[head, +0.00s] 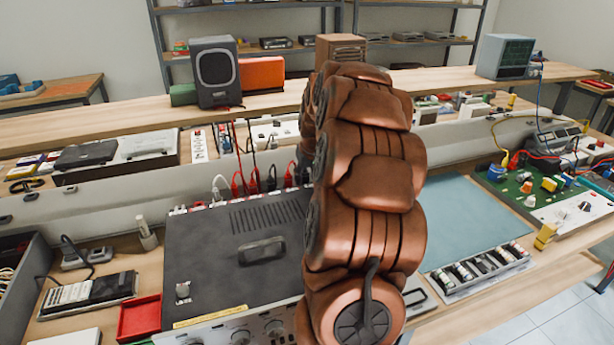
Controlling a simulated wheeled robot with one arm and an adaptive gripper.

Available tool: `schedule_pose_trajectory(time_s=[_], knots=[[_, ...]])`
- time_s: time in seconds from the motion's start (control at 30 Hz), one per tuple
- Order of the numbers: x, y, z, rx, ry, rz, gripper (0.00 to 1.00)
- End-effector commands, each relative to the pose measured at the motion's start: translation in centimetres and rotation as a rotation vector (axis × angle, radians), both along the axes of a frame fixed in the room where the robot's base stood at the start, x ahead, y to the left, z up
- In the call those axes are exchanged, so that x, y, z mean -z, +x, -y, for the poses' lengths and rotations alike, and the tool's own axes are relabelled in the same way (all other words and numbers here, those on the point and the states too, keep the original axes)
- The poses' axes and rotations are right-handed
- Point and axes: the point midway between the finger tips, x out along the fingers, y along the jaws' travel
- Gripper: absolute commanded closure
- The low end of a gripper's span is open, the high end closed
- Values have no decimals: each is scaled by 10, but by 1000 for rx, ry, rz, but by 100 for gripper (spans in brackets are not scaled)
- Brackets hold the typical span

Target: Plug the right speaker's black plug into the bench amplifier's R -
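The bench amplifier (205,245) is a dark grey box with vents and a handle on top, left of my arm. Its knobbed front faces the near side. Several white, red and black plugs stand along its far edge, among them a red plug (237,184) and a black plug (271,179). Their terminal labels cannot be read. A dark speaker (214,72) with a pale ring stands on the raised shelf; red and black cables hang below it. My copper arm covers the amplifier's right side. My gripper is hidden, so its state and any held plug cannot be seen.
A brown slatted box (341,48) stands behind my arm, partly hidden. A red tray (139,318) and a handheld meter (88,294) lie left of the amplifier. A blue-grey mat (470,215) right of my arm is mostly bare. A green circuit board (518,198) lies further right.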

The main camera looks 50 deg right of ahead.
Motion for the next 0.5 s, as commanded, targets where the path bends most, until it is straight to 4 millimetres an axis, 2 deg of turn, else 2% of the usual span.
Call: schedule_pose_trajectory(time_s=[0.07,0.37,0.5], knots=[[0,0,0,0,0,0,50],[-1,0,0,0,0,0,50],[-8,-3,-1,0,0,1,50]])
